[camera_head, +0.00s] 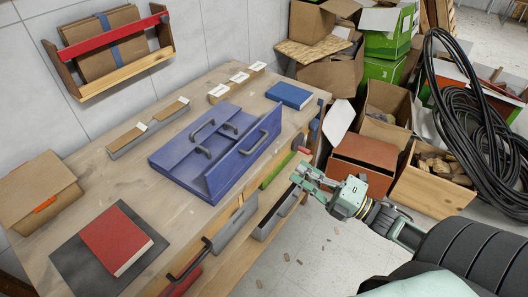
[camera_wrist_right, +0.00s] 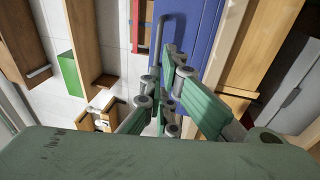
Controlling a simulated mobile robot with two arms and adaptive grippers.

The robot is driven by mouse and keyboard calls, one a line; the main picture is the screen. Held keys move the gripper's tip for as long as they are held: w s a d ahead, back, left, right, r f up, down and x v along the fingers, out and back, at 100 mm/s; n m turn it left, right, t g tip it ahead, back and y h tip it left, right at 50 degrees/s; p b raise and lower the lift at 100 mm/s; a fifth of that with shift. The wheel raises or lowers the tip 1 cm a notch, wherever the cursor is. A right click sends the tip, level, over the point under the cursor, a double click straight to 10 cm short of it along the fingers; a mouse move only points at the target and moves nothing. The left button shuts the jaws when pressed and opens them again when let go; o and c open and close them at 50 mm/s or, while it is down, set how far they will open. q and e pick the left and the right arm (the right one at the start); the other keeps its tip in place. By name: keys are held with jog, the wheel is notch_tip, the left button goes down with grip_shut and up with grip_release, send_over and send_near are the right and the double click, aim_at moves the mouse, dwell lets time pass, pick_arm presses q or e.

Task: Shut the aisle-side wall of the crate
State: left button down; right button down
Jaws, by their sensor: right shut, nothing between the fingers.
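The blue crate (camera_head: 175,160) lies on the workbench, with folded blue panels and dark grey handles on it. Its aisle-side wall (camera_head: 238,168) stands up at a slant along the crate's right side, with a grey handle near its upper edge. A blue panel (camera_wrist_right: 205,30) with a grey handle also fills the upper middle of the right wrist view. My right gripper (camera_head: 299,178) is shut and empty, out over the aisle to the right of the bench edge, apart from the wall. Its fingers (camera_wrist_right: 166,80) show below the blue panel in the wrist view. My left gripper is out of view.
The workbench (camera_head: 85,190) holds a red book (camera_head: 112,238), a blue book (camera_head: 290,95) and a cardboard box (camera_head: 40,192). Boxes and a coiled black hose (camera_head: 470,105) stand right of the aisle. Floor below the gripper is mostly clear.

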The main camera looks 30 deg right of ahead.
aim_at(255, 148)
jog(key=p+x, duration=0.1)
jog(key=x, duration=1)
jog(key=shift+p, duration=0.35)
jog(key=shift+w, duration=0.15)
